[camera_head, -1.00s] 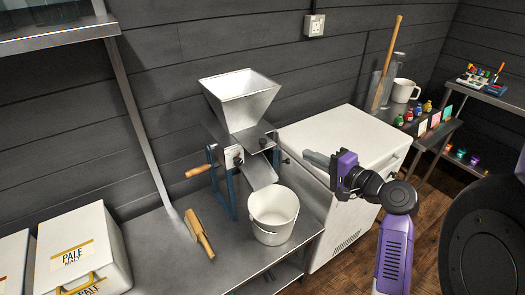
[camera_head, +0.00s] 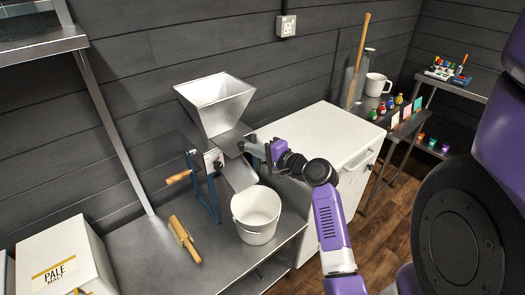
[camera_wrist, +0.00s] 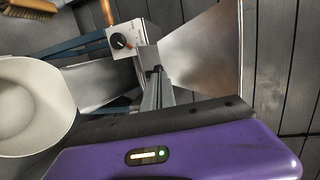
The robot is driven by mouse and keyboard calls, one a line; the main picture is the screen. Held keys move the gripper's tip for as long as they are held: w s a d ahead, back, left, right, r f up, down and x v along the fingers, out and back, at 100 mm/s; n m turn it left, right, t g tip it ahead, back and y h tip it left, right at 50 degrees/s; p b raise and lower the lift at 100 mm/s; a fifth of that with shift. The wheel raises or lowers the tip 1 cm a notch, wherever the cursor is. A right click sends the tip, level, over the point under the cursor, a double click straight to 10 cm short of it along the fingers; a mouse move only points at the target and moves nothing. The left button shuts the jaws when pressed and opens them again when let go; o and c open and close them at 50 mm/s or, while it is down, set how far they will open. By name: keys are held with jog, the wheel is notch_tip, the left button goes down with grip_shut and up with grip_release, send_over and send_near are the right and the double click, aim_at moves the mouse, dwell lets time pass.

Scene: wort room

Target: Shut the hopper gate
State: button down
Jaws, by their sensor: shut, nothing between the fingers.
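The grain mill's steel hopper (camera_head: 215,100) stands above its blue-legged frame on the bench; the hopper also shows in the wrist view (camera_wrist: 208,55). The hopper gate (camera_head: 229,141) is a small flat metal plate jutting out right below the hopper. Its outer end is hidden by my gripper (camera_head: 242,147). My gripper is shut, with no object held, and its fingertips are at or very near the gate's outer end. In the wrist view the fingers (camera_wrist: 149,58) point at the mill body beside the hopper; I cannot tell whether they touch the gate.
A white bucket (camera_head: 256,212) stands under the mill's chute (camera_head: 238,174). A wooden-handled brush (camera_head: 184,238) lies on the bench left of it. The mill's crank handle (camera_head: 178,177) sticks out left. A white cabinet (camera_head: 320,140) stands behind my arm.

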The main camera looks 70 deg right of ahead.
aim_at(241, 140)
jog(key=shift+w+d+f, duration=0.1)
jog(key=shift+w+d, duration=0.05)
jog(key=shift+w, duration=0.25)
jog(key=x, duration=0.4)
jog(key=shift+w+d+r, duration=0.25)
jog(key=shift+d+r, duration=0.1)
jog(key=shift+d, duration=0.15)
jog(key=shift+w+r, duration=0.15)
jog(key=shift+w, duration=0.05)
jog(key=shift+r, duration=0.1)
